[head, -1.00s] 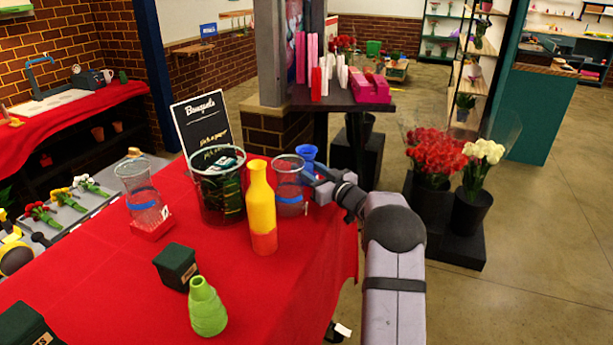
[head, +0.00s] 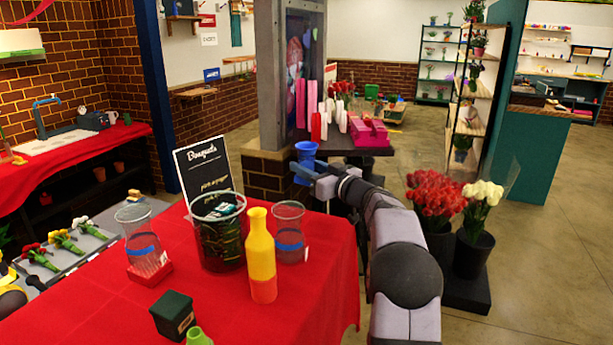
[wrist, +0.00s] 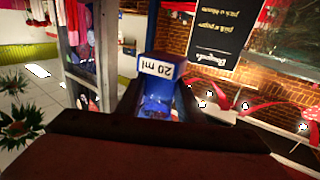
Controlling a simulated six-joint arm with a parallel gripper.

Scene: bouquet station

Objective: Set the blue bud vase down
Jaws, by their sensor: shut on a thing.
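The blue bud vase (head: 307,152) is in my gripper (head: 304,172), roughly upright, in the head view. It is held up in the air near the back right end of the red-covered table (head: 325,270). In the wrist view my gripper (wrist: 160,112) is shut on the blue vase (wrist: 158,103), between its two dark fingers. A white label reading "20 ml" (wrist: 160,68) shows upside down by the vase. The vase's lower part is hidden by my gripper in the head view.
A clear glass vase with a blue band (head: 289,228) stands just below in the picture. A yellow and orange bottle (head: 261,255), a dark green container (head: 218,235), another glass vase (head: 139,238) and a "Bouquets" sign (head: 201,165) stand nearby. The table's right front is clear.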

